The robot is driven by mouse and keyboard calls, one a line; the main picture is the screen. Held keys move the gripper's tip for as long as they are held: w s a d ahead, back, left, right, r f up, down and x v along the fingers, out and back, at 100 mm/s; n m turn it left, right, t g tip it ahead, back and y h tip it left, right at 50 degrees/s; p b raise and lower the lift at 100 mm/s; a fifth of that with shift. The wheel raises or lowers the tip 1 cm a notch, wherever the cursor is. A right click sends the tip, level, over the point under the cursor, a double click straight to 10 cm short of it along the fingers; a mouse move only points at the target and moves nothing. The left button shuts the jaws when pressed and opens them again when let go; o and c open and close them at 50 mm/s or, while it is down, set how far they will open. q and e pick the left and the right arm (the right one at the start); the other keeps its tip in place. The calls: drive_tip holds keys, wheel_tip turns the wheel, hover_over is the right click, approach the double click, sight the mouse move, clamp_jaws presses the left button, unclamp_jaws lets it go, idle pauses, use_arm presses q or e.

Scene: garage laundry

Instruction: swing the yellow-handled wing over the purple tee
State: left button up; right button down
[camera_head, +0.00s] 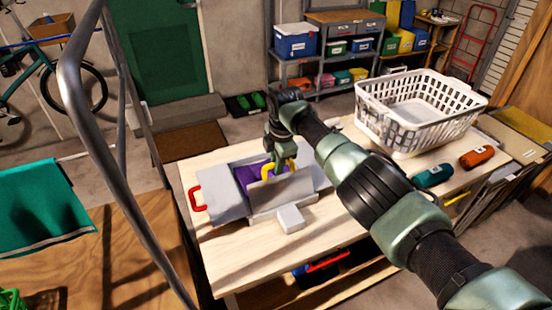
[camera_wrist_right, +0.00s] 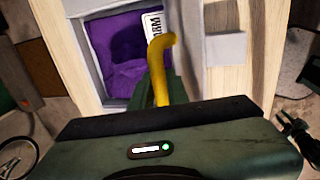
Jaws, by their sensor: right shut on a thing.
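A grey folding board lies on the wooden table, with the purple tee (camera_head: 248,176) on its middle. The tee also shows in the wrist view (camera_wrist_right: 112,55), with a white printed label. The yellow-handled wing (camera_head: 284,193) stands raised at the board's near side and hides part of the tee. Its yellow handle (camera_head: 292,167) is at the wing's top edge and also shows in the wrist view (camera_wrist_right: 158,68). My right gripper (camera_head: 280,168) is shut on this handle; its fingertips are partly hidden. My left gripper is not in view.
A red-handled wing (camera_head: 217,194) lies at the board's left. A grey block (camera_head: 290,218) sits at its near edge. A white laundry basket (camera_head: 418,112), a green roll (camera_head: 433,174) and an orange roll (camera_head: 477,157) are on the table's right. Bare tabletop lies in front.

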sight(279, 177)
drive_tip(key=shift+s+d+f, duration=0.15)
drive_tip(key=shift+s+f, duration=0.2)
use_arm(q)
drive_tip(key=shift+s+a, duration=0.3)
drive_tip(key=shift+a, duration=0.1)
use_arm(e)
drive_tip(key=c, duration=1.4)
unclamp_jaws()
drive_tip(key=shift+o, duration=0.2)
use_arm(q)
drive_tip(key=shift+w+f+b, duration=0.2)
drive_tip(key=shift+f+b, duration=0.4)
use_arm(e)
wheel_tip(279, 177, up, 8)
drive_tip(key=shift+s+d+r, duration=0.15)
drive_tip(key=shift+s+r, duration=0.1)
drive_tip(key=shift+s, duration=0.2)
